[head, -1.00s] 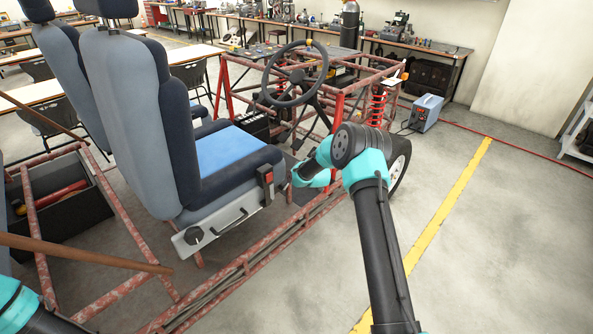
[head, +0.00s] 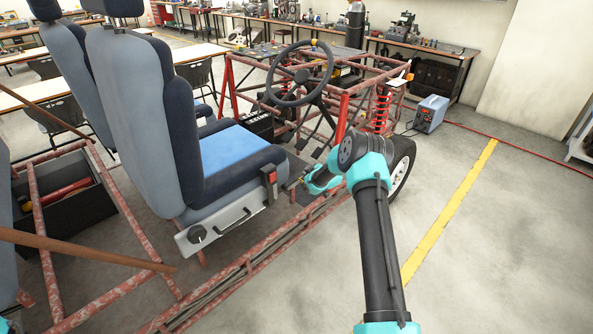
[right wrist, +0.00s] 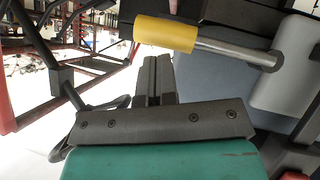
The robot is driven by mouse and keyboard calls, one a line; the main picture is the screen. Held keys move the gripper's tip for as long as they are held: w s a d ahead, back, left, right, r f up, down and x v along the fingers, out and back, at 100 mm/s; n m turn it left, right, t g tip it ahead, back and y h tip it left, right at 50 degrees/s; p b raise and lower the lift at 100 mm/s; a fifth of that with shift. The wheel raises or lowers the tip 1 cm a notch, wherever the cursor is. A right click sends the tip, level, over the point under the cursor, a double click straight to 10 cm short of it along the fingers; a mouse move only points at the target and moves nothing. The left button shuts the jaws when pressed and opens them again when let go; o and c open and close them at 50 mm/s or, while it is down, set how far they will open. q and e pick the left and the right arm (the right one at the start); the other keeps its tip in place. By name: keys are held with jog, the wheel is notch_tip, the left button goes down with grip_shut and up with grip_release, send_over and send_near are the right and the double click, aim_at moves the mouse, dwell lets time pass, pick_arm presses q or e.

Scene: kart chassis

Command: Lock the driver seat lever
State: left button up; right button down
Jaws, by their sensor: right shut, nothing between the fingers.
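The driver seat (head: 180,150), grey and dark blue with a bright blue cushion, stands on the red frame. In the right wrist view, a lever with a yellow grip (right wrist: 165,34) on a metal rod (right wrist: 235,52) extends from a pale seat-side part. My right gripper (head: 290,186) is beside the front of the seat. Its fingers (right wrist: 157,62) are shut and empty, with their tips just below the yellow grip in the right wrist view; I cannot tell whether they touch. The lever is not clear in the head view. My left gripper is out of view.
The seat side carries a black knob (head: 197,233), a black handle (head: 232,222) and a red buckle (head: 270,178). The steering wheel (head: 300,73) and a red shock absorber (head: 382,108) are ahead. Open floor (head: 500,260) lies to the right.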

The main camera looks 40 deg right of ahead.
jog(key=shift+d+f, duration=0.2)
jog(key=shift+f, duration=0.3)
jog(key=shift+s+f, duration=0.15)
jog(key=s+d+r, duration=0.1)
jog(key=s+r, duration=0.7)
jog(key=r, duration=0.2)
jog(key=shift+s+d, duration=0.35)
dwell(0.4)
